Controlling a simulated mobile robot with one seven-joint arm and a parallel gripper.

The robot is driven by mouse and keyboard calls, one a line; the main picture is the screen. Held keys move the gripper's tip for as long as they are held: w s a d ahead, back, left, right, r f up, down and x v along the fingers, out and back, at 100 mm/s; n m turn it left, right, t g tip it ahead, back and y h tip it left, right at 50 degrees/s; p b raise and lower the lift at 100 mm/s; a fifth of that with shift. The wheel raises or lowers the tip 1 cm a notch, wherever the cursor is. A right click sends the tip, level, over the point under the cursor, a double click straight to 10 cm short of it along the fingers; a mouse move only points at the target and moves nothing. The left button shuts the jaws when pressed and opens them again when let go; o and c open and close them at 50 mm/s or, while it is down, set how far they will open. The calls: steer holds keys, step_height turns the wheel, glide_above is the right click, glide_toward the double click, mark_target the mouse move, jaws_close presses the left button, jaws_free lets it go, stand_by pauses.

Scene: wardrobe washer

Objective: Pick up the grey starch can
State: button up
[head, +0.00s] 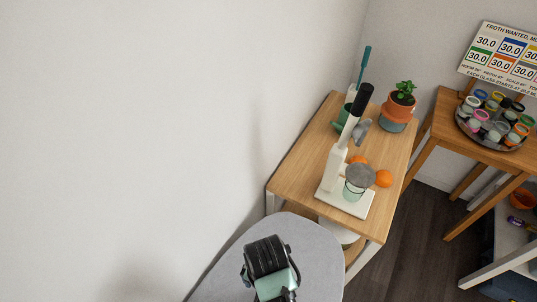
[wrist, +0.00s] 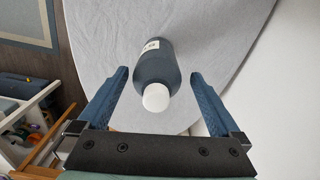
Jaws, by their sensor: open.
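The grey starch can (wrist: 155,65) is a dark slate-grey cylinder with a white cap and a pale label. In the wrist view it lies or stands on a light grey padded surface (wrist: 105,35), its cap toward my gripper. My gripper (wrist: 157,76) is open, with one blue finger on each side of the can. Gaps show between the can and both fingers. In the head view my arm's end (head: 268,265) is over the same grey surface (head: 320,255), and the can is hidden there.
A wooden table (head: 300,150) beside the grey surface holds a white stand juicer-like device (head: 335,165), oranges (head: 384,178) and a potted plant (head: 398,105). A second wooden table at right carries a round tray of jars (head: 495,120). A white wall (head: 120,130) borders the left.

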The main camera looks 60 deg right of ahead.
steer(key=shift+s+d+f+p, duration=0.15)
steer(key=shift+f+p, duration=0.2)
steer(key=shift+f, duration=1.85)
jaws_close()
